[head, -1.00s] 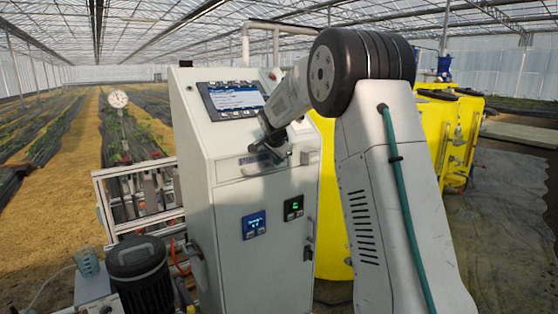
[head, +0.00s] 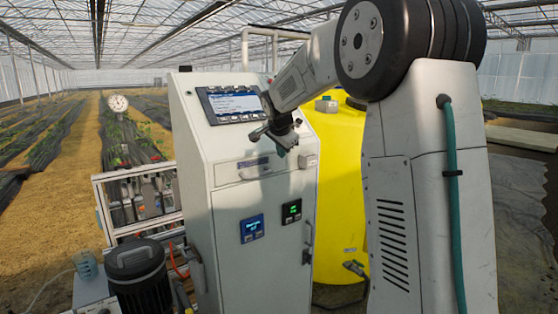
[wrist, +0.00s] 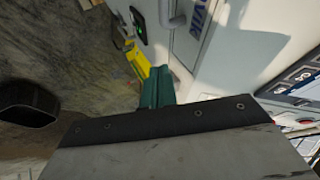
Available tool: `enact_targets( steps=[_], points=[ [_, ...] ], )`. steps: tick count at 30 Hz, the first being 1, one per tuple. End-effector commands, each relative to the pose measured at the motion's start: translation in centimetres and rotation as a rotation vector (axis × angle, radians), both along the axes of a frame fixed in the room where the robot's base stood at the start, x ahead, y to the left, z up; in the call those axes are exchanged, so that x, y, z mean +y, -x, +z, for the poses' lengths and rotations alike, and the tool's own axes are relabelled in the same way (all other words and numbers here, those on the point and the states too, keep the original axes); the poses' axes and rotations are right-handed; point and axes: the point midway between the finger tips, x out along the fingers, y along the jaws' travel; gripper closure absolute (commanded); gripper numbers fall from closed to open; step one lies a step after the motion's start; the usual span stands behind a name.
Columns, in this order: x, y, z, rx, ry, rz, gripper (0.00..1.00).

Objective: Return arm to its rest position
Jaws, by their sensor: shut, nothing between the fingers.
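My gripper (head: 284,142) hangs in front of the upper face of the white control cabinet (head: 230,190), just below and right of its screen (head: 234,103). It looks apart from the cabinet, but the exact gap is hard to judge. In the wrist view the green fingers (wrist: 158,88) are together, with nothing held between them. My arm is raised and bent, with its large dark joint at the top right of the head view.
A yellow tank (head: 338,190) stands right behind the cabinet, partly hidden by my arm. Crop rows lie beyond. The floor on the right is clear.

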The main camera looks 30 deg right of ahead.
Motion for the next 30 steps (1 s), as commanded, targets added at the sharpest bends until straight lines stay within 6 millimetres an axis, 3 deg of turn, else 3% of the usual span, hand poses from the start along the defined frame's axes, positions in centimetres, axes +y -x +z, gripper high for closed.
enact_targets(
  steps=[12, 15, 17, 21, 26, 30],
  points=[
    [0.8, 0.7, 1.1, 0.009, 0.008, 0.017, 1.00],
    [0.9, 1.0, 0.9, 0.054, 0.038, 0.075, 1.00],
    [1.1, 1.8, -0.3, 0.119, 0.053, 0.130, 1.00],
    [3.2, 6.7, -3.7, 0.321, 0.066, 0.316, 1.00],
    [7.8, 14.2, -4.9, 0.494, 0.064, 0.569, 1.00],
    [12.4, 21.8, -5.4, 0.604, 0.054, 0.807, 1.00]
  ],
)
